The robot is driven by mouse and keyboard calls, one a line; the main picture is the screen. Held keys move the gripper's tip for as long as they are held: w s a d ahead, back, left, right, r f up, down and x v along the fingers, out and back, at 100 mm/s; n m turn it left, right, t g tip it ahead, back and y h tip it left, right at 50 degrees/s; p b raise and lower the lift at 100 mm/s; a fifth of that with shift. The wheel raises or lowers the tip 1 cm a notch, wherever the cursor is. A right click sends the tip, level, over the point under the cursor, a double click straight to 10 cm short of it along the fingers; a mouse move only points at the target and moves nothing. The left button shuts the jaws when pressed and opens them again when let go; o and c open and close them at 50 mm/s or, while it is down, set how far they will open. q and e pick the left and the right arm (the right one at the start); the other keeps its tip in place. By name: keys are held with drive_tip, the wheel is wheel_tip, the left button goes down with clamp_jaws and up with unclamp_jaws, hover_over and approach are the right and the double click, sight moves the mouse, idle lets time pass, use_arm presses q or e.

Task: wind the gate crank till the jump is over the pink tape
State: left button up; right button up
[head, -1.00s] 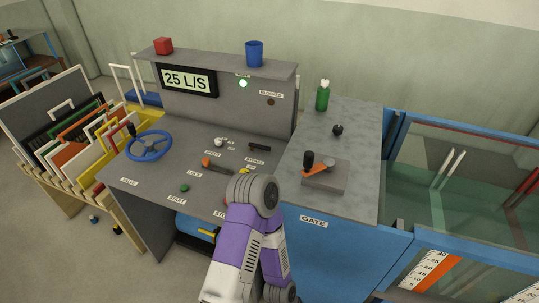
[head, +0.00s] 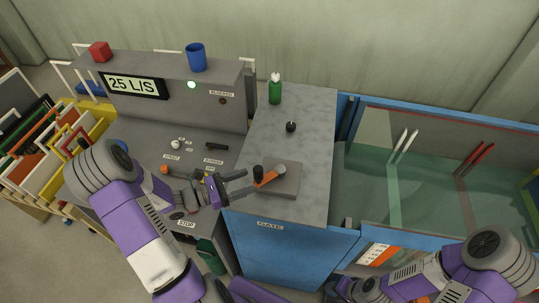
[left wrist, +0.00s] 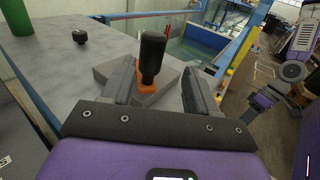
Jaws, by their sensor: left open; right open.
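The gate crank is an orange arm (head: 268,178) with a black upright handle (head: 258,172), on a grey block (head: 287,182) on the cabinet top. My left gripper (head: 240,184) is open and points at the handle from the left. In the left wrist view the black handle (left wrist: 152,55) stands between the two spread fingers, just beyond or between their tips; contact is not clear. Inside the flume (head: 440,190), a dull pinkish band (head: 465,205) shows; I cannot tell the jump.
A black knob (head: 291,127) and a green bottle (head: 275,92) stand on the cabinet top behind the crank. The console display (head: 136,86) reads 25 L/S, with a green lamp (head: 191,85) lit. A blue cup (head: 196,57) and red cube (head: 99,51) sit on the shelf.

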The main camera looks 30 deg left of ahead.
sight(265, 180)
use_arm(q)
drive_tip(key=x, duration=0.5)
drive_tip(key=a+r+p+x, duration=0.1)
drive_tip(key=x, duration=0.1)
drive_tip(key=shift+w+d, duration=0.3)
drive_tip(key=shift+w, duration=0.35)
clamp_jaws()
